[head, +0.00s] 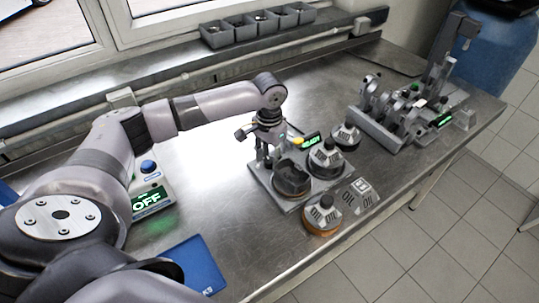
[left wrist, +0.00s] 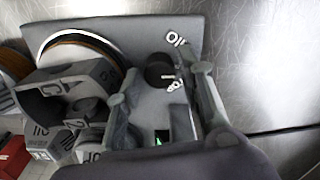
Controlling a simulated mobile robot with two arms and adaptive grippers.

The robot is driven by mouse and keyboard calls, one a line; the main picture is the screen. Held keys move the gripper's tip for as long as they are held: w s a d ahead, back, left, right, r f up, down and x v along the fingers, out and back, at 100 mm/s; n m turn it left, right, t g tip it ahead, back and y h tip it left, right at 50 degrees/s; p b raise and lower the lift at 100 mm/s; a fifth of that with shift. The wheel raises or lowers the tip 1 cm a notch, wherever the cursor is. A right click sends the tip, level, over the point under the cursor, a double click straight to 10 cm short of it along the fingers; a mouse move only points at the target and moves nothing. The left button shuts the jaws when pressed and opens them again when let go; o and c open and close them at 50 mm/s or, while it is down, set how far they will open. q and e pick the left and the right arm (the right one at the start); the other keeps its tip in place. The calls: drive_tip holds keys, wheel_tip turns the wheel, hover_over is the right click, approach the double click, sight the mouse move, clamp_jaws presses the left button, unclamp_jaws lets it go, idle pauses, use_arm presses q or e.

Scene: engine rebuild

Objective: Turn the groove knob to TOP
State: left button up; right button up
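A round black knob (left wrist: 160,70) with a short white mark sits on a grey plate (left wrist: 210,28) in the left wrist view. Two white labels are beside it; one seems to read OIL, the other, perhaps TOP, is partly covered. The knob's mark points to the right of that picture, towards the lower label. My left gripper (left wrist: 165,78) is open, one finger on each side of the knob, with gaps; contact is not visible. In the head view my left gripper (head: 262,152) points down over the back left of the fixture (head: 280,203), and hides the knob. My right gripper is out of view.
A box showing OFF (head: 150,201) has a blue button. An engine fixture (head: 375,125) stands at the right. Grey bins (head: 216,36) line the back.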

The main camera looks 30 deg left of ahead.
use_arm(q)
clamp_jaws()
idle(0.5)
drive_tip(key=shift+r+m+p, duration=0.2)
drive_tip(key=shift+m+p, duration=0.5)
drive_tip(key=shift+p, duration=0.25)
drive_tip(key=m+p, duration=0.5)
drive_tip(key=m, duration=0.1)
drive_tip(key=shift+m, duration=0.3)
drive_tip(key=shift+f+m+p, duration=0.15)
drive_tip(key=shift+m+p, duration=0.6)
drive_tip(key=shift+m, duration=0.65)
